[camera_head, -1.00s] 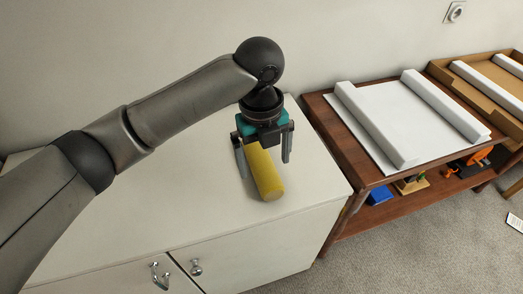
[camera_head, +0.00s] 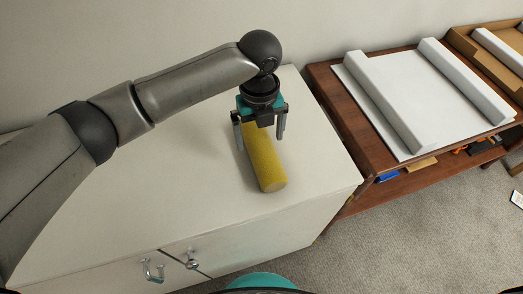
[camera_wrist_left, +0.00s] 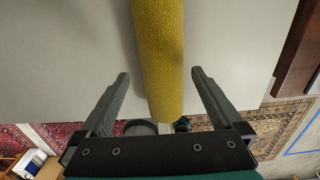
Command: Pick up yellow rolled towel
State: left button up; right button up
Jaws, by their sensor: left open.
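The yellow rolled towel (camera_head: 265,162) lies on the white cabinet top, near its right front corner. In the left wrist view the towel (camera_wrist_left: 160,55) runs from the top edge down to between the fingers, with clear gaps on both sides. My left gripper (camera_head: 259,137) is open over the towel's far part, one finger on each side. It also shows in the left wrist view (camera_wrist_left: 160,85). The fingers do not touch the towel. The towel's far end is hidden behind the gripper in the head view. My right gripper is not in view.
The white cabinet (camera_head: 110,225) has free room on its top around the towel. A brown wooden table (camera_head: 335,110) stands to the right with a white tray (camera_head: 430,95) on it. A cardboard box (camera_head: 470,45) is behind it. Carpet lies in front.

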aim_at(261, 144)
pick_arm(q)
jog(key=shift+f, duration=0.5)
notch_tip(261, 144, down, 5)
jog(key=shift+d+r+b, duration=0.15)
jog(key=shift+r+b, duration=0.05)
jog(key=shift+b, duration=0.7)
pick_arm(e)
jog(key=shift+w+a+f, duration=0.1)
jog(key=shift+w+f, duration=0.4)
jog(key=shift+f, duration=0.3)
pick_arm(q)
jog(key=shift+c, duration=0.2)
jog(key=shift+r, duration=0.1)
jog(key=c, duration=1.4)
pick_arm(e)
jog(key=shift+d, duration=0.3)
